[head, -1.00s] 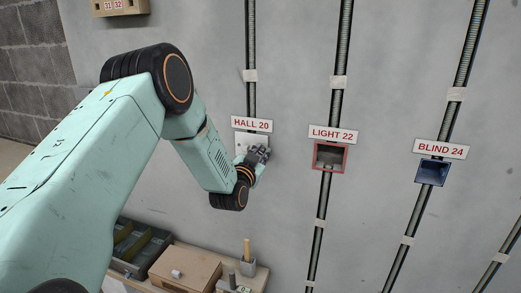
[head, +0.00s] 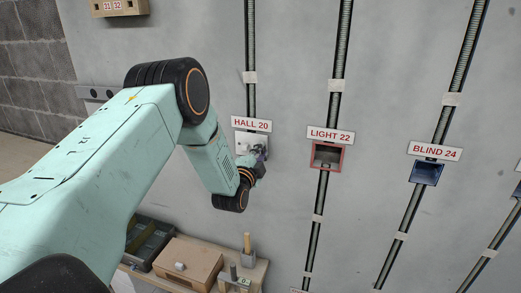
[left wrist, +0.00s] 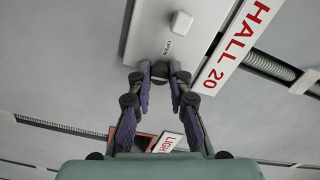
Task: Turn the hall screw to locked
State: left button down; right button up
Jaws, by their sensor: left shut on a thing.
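The hall plate is a white fitting (head: 241,138) on the wall below the HALL 20 sign (head: 251,124). In the left wrist view the plate (left wrist: 207,32) carries a pale square knob (left wrist: 182,22) and small lettering that seems to read OPEN. My left gripper (head: 261,157) is at the plate's lower right. In the left wrist view its fingers (left wrist: 165,85) are closed around a dark round piece (left wrist: 178,70) at the plate's edge, which looks like the hall screw. The fingers partly hide it, and its turn angle cannot be told. My right gripper is not in view.
A red-framed box (head: 326,156) under LIGHT 22 and a blue box (head: 426,173) under BLIND 24 stand to the right. Ribbed conduits (head: 337,70) run up the wall. Below, a bench holds a brown box (head: 187,264) and a dark case (head: 150,243).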

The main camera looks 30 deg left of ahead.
pick_arm(q)
jog(key=shift+m, duration=0.7)
jog(key=c, duration=1.2)
grip_release()
jog(key=shift+s, duration=0.15)
jog(key=v, duration=1.2)
